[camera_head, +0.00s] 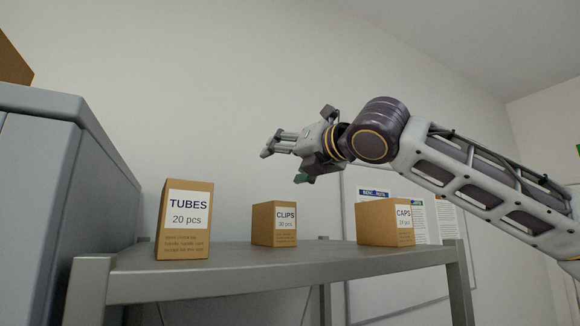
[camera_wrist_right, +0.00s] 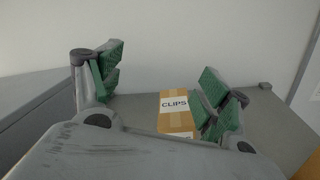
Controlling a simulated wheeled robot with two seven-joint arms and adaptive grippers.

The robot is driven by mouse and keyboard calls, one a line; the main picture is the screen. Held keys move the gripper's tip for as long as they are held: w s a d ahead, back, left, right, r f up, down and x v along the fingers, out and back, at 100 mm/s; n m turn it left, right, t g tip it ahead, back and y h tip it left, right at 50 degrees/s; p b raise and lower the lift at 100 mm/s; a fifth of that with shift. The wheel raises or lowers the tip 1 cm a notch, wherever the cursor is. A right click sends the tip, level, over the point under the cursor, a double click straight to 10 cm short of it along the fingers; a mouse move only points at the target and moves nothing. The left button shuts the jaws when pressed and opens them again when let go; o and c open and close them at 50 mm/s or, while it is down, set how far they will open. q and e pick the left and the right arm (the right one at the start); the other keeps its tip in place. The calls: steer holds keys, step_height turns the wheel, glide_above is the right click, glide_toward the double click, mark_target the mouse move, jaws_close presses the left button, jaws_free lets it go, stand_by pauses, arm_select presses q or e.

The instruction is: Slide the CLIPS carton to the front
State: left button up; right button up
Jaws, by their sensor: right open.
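The CLIPS carton (camera_head: 273,224) is a small brown box with a white label. It stands upright on the grey shelf, between the TUBES and CAPS cartons and farther back than TUBES. In the right wrist view the CLIPS carton (camera_wrist_right: 175,112) shows from above, beside the right-hand green-padded finger, which hides part of its edge. My right gripper (camera_head: 283,160) is open and empty, above the shelf and higher than the carton. Its spread fingers also show in the right wrist view (camera_wrist_right: 158,90). My left gripper is not in view.
The taller TUBES carton (camera_head: 184,220) stands at the shelf's front left. The CAPS carton (camera_head: 384,225) stands at the right. The grey metal shelf (camera_head: 230,283) has bare surface between the cartons. A grey cabinet (camera_head: 60,190) is at the left, and posters (camera_head: 449,222) hang behind.

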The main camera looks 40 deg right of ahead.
mark_target(286, 204)
steer(key=shift+d+f+n+g+h, duration=0.15)
steer(key=shift+f+n, duration=0.05)
steer(key=shift+n, duration=0.6)
steer(key=shift+d+f+n+g+h, duration=0.1)
steer(key=shift+d+f+n, duration=0.05)
steer(key=shift+n, duration=0.65)
steer(key=shift+d+f+n+g+h, duration=0.15)
steer(key=shift+f+n, duration=0.05)
steer(key=shift+n, duration=0.6)
steer(key=shift+f, duration=0.1)
steer(key=shift+f+b, duration=0.65)
steer(key=shift+f, duration=3.3)
steer(key=shift+p+x, duration=0.9)
steer(key=shift+x, duration=2.85)
steer(key=c, duration=1.1)
